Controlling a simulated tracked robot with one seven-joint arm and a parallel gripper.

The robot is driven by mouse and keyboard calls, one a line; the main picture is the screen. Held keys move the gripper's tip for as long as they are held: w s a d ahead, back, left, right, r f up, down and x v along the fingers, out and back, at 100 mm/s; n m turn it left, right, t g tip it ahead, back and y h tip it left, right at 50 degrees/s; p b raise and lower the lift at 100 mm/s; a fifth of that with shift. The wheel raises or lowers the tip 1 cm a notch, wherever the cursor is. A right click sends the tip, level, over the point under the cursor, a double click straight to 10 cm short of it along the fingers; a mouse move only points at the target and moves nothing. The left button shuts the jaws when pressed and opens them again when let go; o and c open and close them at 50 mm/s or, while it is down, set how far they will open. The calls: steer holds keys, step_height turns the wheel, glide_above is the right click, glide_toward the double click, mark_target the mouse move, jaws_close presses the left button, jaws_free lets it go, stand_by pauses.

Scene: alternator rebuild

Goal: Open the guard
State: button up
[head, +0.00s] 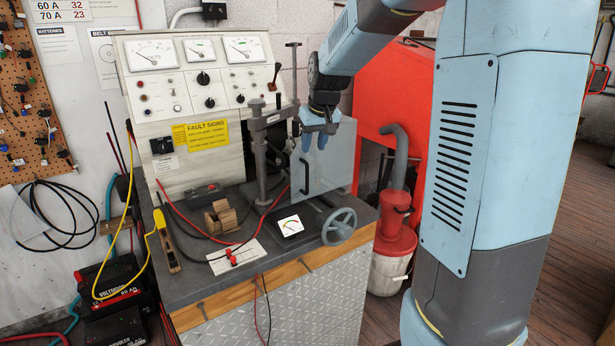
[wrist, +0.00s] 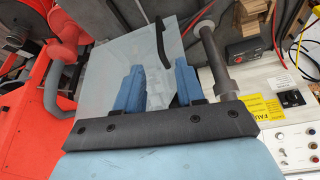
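The guard (head: 325,170) is a clear, greyish panel standing upright at the right of the bench's test stand. Its black handle (head: 305,177) is on the panel's left side. In the wrist view the guard (wrist: 112,70) lies beyond my fingers, and the handle (wrist: 161,42) shows past the fingertips, roughly between them. My gripper (head: 314,140) points down near the guard's top edge, above the handle. The wrist view shows its two blue fingers (wrist: 158,65) apart with nothing held. I cannot tell whether a finger touches the panel.
A grey post clamp (head: 261,150) stands just left of the guard. A handwheel (head: 339,226) and a small meter (head: 290,226) are at the bench front. The meter panel (head: 200,80) rises behind. A red machine (head: 396,215) with a grey hose stands right of the bench.

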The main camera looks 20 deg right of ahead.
glide_above(307, 191)
steer(key=f, duration=1.2)
steer(key=shift+w+d+f, duration=0.1)
steer(key=shift+w+f, duration=0.1)
steer(key=shift+w, duration=0.15)
steer(key=shift+c, duration=0.5)
jaws_close()
